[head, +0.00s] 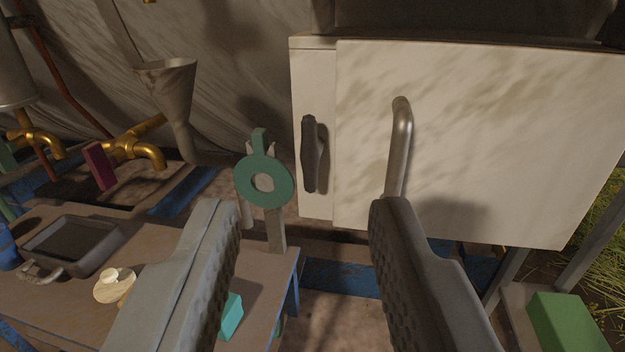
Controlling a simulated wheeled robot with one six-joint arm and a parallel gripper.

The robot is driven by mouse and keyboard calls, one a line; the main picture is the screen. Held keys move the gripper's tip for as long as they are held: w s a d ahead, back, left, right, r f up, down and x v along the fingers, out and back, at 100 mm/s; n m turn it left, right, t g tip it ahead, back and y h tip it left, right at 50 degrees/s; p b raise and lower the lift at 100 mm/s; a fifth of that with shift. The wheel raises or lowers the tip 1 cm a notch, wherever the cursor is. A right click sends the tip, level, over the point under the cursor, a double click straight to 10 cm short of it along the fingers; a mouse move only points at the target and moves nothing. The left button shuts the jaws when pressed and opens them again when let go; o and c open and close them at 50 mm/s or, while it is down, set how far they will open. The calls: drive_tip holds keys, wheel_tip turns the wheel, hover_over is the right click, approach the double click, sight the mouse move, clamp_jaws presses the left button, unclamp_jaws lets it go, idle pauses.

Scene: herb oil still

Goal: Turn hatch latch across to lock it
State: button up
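The hatch (480,150) is a pale, stained metal door on a box at the upper right, and it looks closed or nearly so. A bent metal handle (403,130) stands out from its left part. The dark latch (309,154) is mounted on the narrow strip left of the door and stands upright, along the door's edge rather than across it. My gripper (305,215) is open and empty. Its two fingers reach up from the bottom, the right fingertip overlapping the handle's lower end in the picture; I cannot tell whether they touch.
A green ring (264,182) on a post stands left of the latch. A funnel (166,85), brass taps (135,142), a grey tray (72,245) and a cyan block (232,315) are at the left. A green block (566,322) lies at the lower right.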

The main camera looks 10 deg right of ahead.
wheel_tip(320, 180, down, 5)
drive_tip(key=w, duration=0.2)
approach(309, 137)
drive_tip(key=shift+h, duration=0.3)
drive_tip(key=w, duration=0.8)
drive_tip(key=shift+w+d, duration=0.25)
drive_tip(key=shift+d, duration=0.1)
drive_tip(key=shift+r, duration=0.1)
clamp_jaws()
